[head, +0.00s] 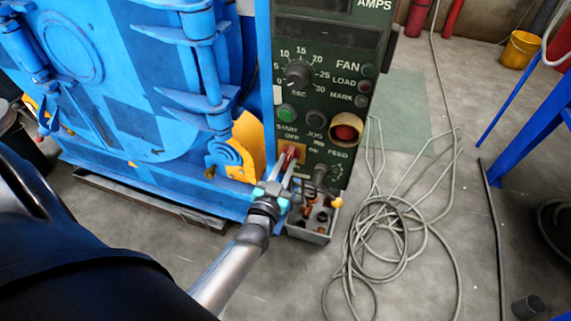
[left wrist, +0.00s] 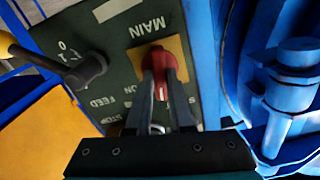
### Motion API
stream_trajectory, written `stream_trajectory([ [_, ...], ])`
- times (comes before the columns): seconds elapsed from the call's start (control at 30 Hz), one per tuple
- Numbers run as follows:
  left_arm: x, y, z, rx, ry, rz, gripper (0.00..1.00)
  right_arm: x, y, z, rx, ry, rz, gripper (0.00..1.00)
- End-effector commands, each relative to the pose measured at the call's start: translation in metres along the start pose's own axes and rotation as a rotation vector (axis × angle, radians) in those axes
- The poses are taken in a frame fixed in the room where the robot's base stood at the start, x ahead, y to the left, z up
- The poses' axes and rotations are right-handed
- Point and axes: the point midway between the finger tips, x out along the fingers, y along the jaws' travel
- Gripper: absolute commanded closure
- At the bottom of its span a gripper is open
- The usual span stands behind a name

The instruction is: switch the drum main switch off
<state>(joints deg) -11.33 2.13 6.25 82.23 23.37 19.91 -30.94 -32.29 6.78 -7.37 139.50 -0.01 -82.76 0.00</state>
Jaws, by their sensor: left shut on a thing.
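The main switch is a red knob (head: 290,152) on a yellow plate, low on the dark green control panel (head: 330,100). In the left wrist view the red knob (left wrist: 160,62) sits on its yellow plate (left wrist: 178,46) by the upside-down word MAIN. A white mark on the knob points toward the bottom of that picture. My left gripper (head: 287,166) is shut on the knob, with one finger on each side; the fingers also show in the wrist view (left wrist: 162,88). The fingers hide part of the knob and some lettering. My right gripper is not in view.
A black feed lever (head: 320,173) sticks out right of the switch. A grey box (head: 314,234) with small parts is below the panel. The blue drum machine (head: 130,100) stands left. Coiled cable (head: 400,235) lies on the floor at right.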

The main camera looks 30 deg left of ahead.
Motion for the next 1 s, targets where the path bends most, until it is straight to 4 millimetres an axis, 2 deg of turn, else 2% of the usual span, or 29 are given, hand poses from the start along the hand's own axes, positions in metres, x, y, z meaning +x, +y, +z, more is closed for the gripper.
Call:
stream_trajectory([
  [0.1, 0.0, 0.0, 0.0, -0.03, -0.001, 0.0, 1.0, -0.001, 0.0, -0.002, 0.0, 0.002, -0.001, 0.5],
  [0.2, 0.0, 0.0, -0.001, -0.097, -0.002, 0.001, 1.0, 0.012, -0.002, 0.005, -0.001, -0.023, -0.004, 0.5],
  [0.4, 0.0, 0.0, -0.001, -0.213, -0.001, 0.0, 1.0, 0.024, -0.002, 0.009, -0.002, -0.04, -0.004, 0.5],
  [0.73, 0.0, 0.0, 0.001, -0.232, -0.001, 0.0, 1.0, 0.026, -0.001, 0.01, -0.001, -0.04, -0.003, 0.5],
  [0.77, 0.0, 0.0, 0.001, -0.232, -0.001, 0.0, 0.78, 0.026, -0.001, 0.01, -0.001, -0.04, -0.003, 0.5],
  [1.0, 0.0, 0.0, 0.0, -0.229, -0.001, 0.0, 0.51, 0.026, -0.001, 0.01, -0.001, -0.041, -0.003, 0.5],
])
